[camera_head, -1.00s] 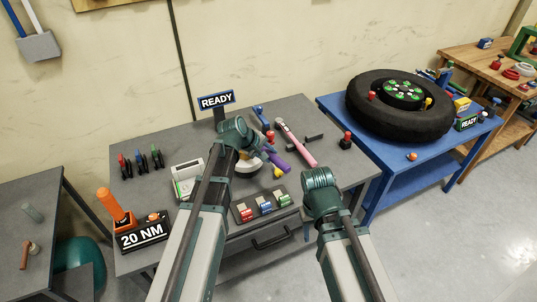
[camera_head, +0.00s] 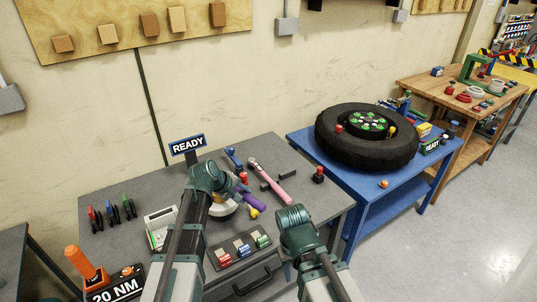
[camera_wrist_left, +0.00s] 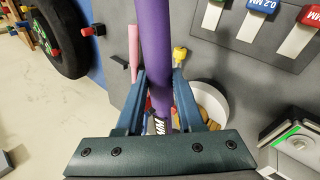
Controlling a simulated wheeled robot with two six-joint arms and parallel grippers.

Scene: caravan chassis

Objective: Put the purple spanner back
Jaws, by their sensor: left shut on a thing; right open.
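My left gripper (camera_head: 236,186) is shut on the purple spanner (camera_head: 249,201), above the grey table (camera_head: 150,191). In the left wrist view the spanner (camera_wrist_left: 154,45) runs between the two blue fingers (camera_wrist_left: 157,95) and out past the top edge. Its far end is out of that view, and white lettering shows on it near the palm. A white round dish (camera_wrist_left: 210,101) lies beneath and beside it. My right gripper (camera_head: 294,222) is over the table's front right side, with its fingers mostly hidden by its wrist.
A pink torque wrench (camera_head: 277,188) lies right of the spanner. A tray (camera_head: 238,247) with red, blue and green labelled pieces is in front. A READY sign (camera_head: 188,144) stands behind. A blue table (camera_head: 372,199) with a tyre (camera_head: 350,150) stands to the right.

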